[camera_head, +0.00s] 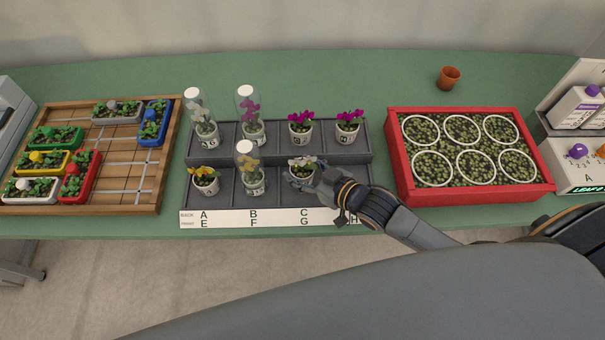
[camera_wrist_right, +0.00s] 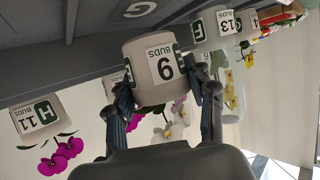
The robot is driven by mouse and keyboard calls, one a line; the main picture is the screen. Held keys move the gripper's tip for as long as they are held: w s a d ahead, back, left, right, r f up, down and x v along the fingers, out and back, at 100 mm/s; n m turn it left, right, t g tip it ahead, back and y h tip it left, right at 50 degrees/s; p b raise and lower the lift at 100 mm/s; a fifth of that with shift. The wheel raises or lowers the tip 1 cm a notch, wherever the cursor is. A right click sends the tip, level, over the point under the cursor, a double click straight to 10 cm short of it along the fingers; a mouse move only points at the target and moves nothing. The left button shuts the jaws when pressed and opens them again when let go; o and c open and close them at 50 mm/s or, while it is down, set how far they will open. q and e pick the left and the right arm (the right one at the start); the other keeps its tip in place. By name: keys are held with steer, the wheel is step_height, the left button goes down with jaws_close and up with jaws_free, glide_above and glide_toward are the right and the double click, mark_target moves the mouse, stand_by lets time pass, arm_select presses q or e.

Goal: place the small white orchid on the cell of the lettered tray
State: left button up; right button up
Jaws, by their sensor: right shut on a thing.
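The small white orchid (camera_head: 302,163) in its white pot is at the front row of the lettered tray (camera_head: 275,215), around the column marked C and G. My right gripper (camera_head: 308,183) is shut on its pot. In the right wrist view, which is upside down, the fingers clasp both sides of the labelled pot (camera_wrist_right: 158,68), and white blooms (camera_wrist_right: 172,122) hang below it. I cannot tell whether the pot's base touches the tray. My gripper and wrist hide much of the front right cell, H. My left gripper is not in view.
Magenta orchids (camera_head: 300,120) stand behind in the back row. Glass domes cover some plants, including a yellow orchid (camera_head: 250,168) just left. A red crate (camera_head: 470,198) stands right, a wooden rack (camera_head: 125,190) left. Green bench is clear behind the tray.

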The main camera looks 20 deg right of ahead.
steer(key=shift+f, duration=1.1)
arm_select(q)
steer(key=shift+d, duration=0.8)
arm_select(e)
steer(key=shift+s, duration=0.1)
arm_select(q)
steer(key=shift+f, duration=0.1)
arm_select(e)
steer(key=shift+f, duration=0.15)
steer(key=o, duration=1.3)
steer(key=shift+c, duration=0.2)
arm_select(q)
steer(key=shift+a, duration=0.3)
